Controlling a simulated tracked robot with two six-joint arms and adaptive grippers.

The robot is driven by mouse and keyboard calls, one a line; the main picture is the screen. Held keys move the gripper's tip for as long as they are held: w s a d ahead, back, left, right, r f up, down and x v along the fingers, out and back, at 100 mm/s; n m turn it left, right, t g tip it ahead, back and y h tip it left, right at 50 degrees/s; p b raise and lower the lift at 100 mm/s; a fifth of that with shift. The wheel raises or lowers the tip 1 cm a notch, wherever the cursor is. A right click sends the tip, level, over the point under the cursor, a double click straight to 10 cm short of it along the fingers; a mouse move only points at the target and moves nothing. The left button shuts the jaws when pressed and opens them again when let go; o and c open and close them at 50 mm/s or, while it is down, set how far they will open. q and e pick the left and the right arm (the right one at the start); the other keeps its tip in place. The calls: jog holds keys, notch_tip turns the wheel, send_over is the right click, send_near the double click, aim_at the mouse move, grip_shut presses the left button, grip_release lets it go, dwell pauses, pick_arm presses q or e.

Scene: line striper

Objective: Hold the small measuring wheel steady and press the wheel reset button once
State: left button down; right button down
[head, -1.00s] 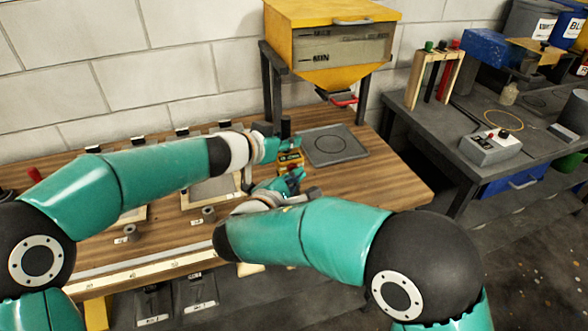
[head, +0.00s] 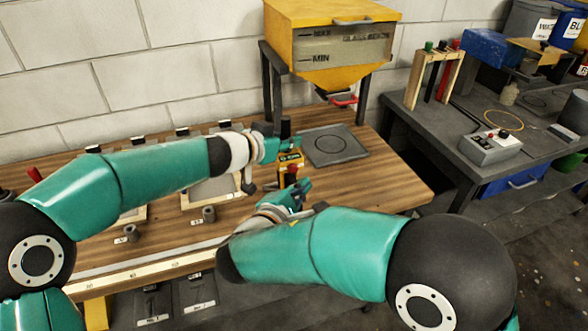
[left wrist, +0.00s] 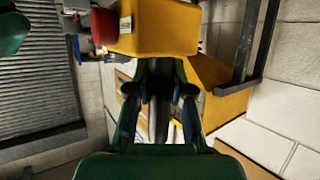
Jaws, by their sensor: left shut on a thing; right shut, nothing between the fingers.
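The small measuring wheel has a yellow body (head: 290,160) with a dark display, a red part (head: 291,170) on its near side and a black upright handle (head: 285,127). My left gripper (head: 277,147) is shut on the wheel's shaft from the left. In the left wrist view the fingers (left wrist: 160,95) close around a grey shaft, with the yellow body (left wrist: 160,27) beyond and a red button (left wrist: 104,26) on its side. My right gripper (head: 301,188) is shut and empty, just below and in front of the body, seemingly apart from it. The wheel's lower part is hidden.
A yellow hopper (head: 330,45) on a dark stand is behind. A dark square tray (head: 336,146) lies on the wooden bench (head: 385,185) to the right. A grey side table holds a control box (head: 490,147) with a red button. The bench's right end is clear.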

jog(key=s, duration=0.1)
jog(key=s+d, duration=0.1)
jog(key=shift+s, duration=0.35)
dwell(0.4)
pick_arm(q)
jog(key=c, duration=1)
grip_release()
jog(key=shift+o, duration=0.2)
